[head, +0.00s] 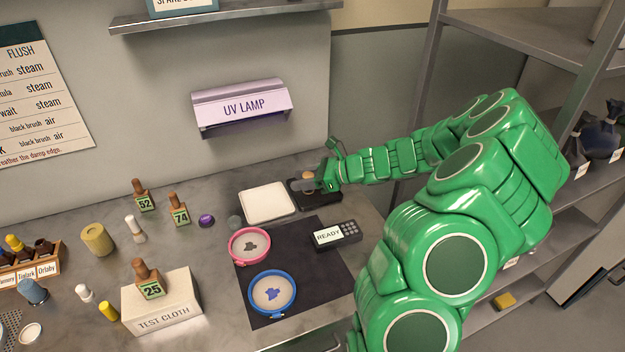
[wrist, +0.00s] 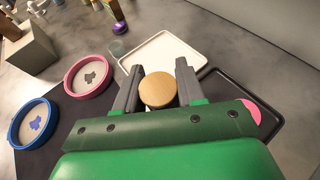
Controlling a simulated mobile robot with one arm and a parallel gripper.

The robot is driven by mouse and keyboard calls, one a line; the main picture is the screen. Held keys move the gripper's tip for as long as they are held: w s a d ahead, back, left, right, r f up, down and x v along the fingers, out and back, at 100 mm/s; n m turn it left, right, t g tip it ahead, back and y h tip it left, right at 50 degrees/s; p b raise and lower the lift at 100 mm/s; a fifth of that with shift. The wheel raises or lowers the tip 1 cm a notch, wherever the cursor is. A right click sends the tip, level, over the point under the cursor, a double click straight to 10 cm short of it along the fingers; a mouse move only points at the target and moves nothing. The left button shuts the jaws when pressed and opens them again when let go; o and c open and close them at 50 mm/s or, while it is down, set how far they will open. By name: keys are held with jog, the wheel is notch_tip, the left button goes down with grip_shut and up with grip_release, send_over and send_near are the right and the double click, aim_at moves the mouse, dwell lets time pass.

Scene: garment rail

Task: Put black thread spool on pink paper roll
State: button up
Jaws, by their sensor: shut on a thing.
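My gripper (wrist: 160,88) is shut on a round thing with a flat tan wooden end (wrist: 158,89), seen end-on between the two dark fingers. Its sides are hidden, so I cannot tell whether it is the black thread spool. In the head view my gripper (head: 308,184) is over the black tray (head: 322,204) at the back right of the counter. A pink edge (wrist: 254,110) shows beside my gripper in the wrist view, over the black tray. Most of it is hidden, so I cannot tell whether it is the pink paper roll.
A white tray (head: 267,201) lies left of the black tray. A pink hoop (head: 249,246) and blue hoop (head: 272,293) lie on a dark mat (head: 310,263), with a READY device (head: 336,234) at its right. Numbered stamps and a cloth box (head: 160,301) stand left. A UV lamp (head: 241,107) hangs behind.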

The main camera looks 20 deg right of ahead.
jog(key=s+d+r+m+t+h, duration=0.25)
jog(key=s+r, duration=0.25)
jog(key=r, duration=0.4)
jog(key=shift+m, duration=0.25)
jog(key=w+d+f, duration=0.1)
jog(key=w+f, duration=0.2)
jog(key=w, duration=0.1)
jog(key=w+d+f, duration=0.1)
jog(key=w+f, duration=0.2)
jog(key=w, duration=0.1)
jog(key=w+d+f, duration=0.2)
jog(key=w+f, duration=0.1)
jog(key=w, duration=0.2)
jog(key=shift+w+f, duration=0.25)
jog(key=shift+w, duration=0.05)
jog(key=shift+f, duration=1.55)
jog(key=shift+f, duration=0.1)
jog(key=o, duration=1)
jog(key=shift+d, duration=0.1)
